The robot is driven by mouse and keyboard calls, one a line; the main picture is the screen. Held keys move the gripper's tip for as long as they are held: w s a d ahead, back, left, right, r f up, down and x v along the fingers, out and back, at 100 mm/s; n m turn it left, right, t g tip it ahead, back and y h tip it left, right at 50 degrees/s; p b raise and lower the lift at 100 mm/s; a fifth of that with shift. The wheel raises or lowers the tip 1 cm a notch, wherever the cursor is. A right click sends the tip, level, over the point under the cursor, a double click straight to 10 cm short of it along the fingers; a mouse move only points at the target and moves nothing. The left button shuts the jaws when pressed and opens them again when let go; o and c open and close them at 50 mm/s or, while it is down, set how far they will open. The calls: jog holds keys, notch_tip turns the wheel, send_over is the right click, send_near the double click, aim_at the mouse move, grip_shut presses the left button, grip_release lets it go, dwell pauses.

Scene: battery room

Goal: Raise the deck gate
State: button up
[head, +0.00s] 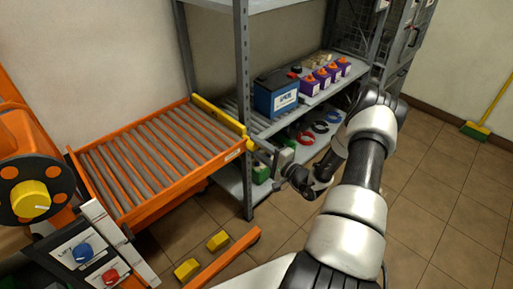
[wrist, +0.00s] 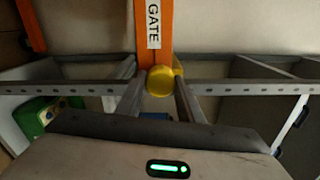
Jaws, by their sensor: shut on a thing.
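The orange roller deck (head: 92,205) stands left of centre in the head view. The yellow gate bar (head: 222,116) runs across its shelf-side end, just above the rollers. A round yellow knob (wrist: 160,82) shows below a white GATE label (wrist: 153,24) on an orange part in the wrist view. My gripper (wrist: 160,92) is shut on this knob, with one finger on each side. In the head view my gripper (head: 258,150) reaches the deck's near right corner from the right. The fingers partly hide the knob there.
A grey shelf rack stands behind, its upright post (head: 243,100) close to my gripper. It holds a blue battery (head: 276,94) and several purple ones (head: 322,77). Yellow blocks (head: 218,241) lie on the floor. A control panel (head: 90,250) stands front left.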

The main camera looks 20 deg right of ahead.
jog(key=shift+d+f, duration=0.1)
dwell(0.3)
jog(key=o, duration=1.1)
jog(key=shift+c, duration=0.2)
jog(key=p+v, duration=0.1)
jog(key=v, duration=1.6)
jog(key=shift+s+p, duration=0.2)
jog(key=shift+p, duration=0.15)
